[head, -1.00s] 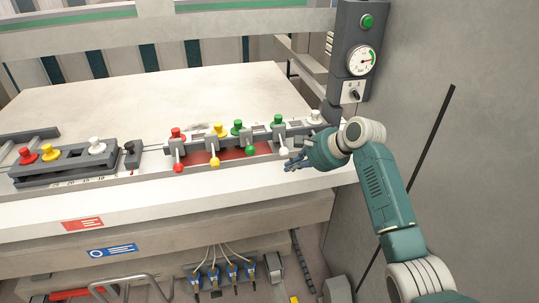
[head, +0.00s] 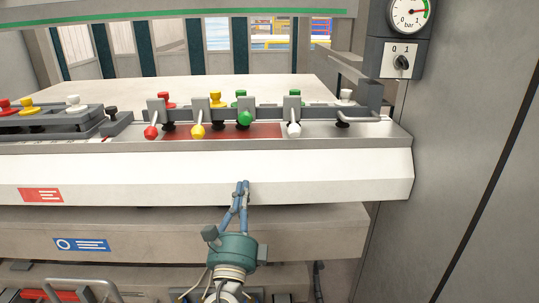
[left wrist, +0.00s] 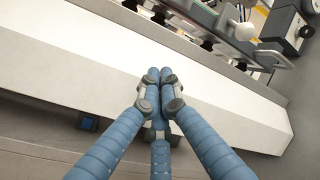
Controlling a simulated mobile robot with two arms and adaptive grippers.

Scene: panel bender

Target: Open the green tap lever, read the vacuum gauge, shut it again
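The green tap lever (head: 245,118) is in the row of levers along the machine's front. Its ball sits higher than the red, yellow and white ones, and its stem is hardly visible. My right gripper is out of view.
The red lever (head: 151,132), yellow lever (head: 198,131) and white lever (head: 294,130) flank the green one. A horizontal handle (head: 358,120) is to their right. A switch box (head: 401,61) hangs under the gauge. The white front panel (head: 100,175) juts out below the levers.

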